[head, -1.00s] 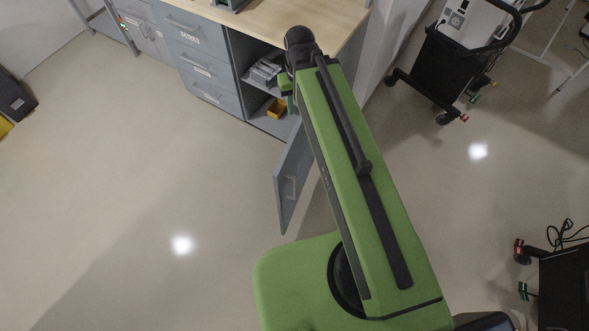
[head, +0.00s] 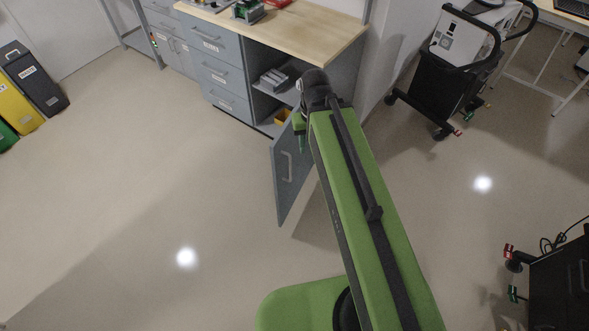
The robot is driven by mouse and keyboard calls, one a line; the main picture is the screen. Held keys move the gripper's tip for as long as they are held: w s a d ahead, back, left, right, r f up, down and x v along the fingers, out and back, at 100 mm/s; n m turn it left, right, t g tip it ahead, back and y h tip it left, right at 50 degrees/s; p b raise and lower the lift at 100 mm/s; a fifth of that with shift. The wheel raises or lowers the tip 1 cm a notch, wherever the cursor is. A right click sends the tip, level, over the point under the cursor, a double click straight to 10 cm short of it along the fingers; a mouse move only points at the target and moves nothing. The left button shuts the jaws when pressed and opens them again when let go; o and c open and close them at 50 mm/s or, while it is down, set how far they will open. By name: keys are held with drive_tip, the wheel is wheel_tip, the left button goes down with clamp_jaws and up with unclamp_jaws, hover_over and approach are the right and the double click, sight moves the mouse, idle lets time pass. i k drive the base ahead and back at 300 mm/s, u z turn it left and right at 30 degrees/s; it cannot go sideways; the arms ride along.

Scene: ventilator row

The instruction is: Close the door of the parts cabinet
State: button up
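The parts cabinet (head: 263,61) is a grey-blue unit under a light wooden worktop. Its door (head: 289,173), grey with a bar handle, stands open, swung out toward me from the right side of the opening. The open bay shows a shelf with grey items and a yellow bin. My green arm reaches forward over the right of the door and hides part of the cabinet's right side. My gripper (head: 300,131), green, shows only in part at the arm's far end, close to the door's upper edge. I cannot tell if it touches the door or how its fingers stand.
Labelled drawers (head: 222,74) sit left of the open bay. A black cart (head: 443,78) stands to the right. Yellow and dark bins (head: 35,82) stand at far left. A dark unit (head: 556,285) is at lower right. The floor at left is clear.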

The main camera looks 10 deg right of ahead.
sight(303, 157)
drive_tip(key=z, duration=0.15)
drive_tip(key=i, duration=0.95)
drive_tip(key=u, duration=0.05)
drive_tip(key=k, duration=1.7)
drive_tip(key=u, duration=1)
drive_tip(key=i, duration=0.7)
drive_tip(key=u, duration=0.05)
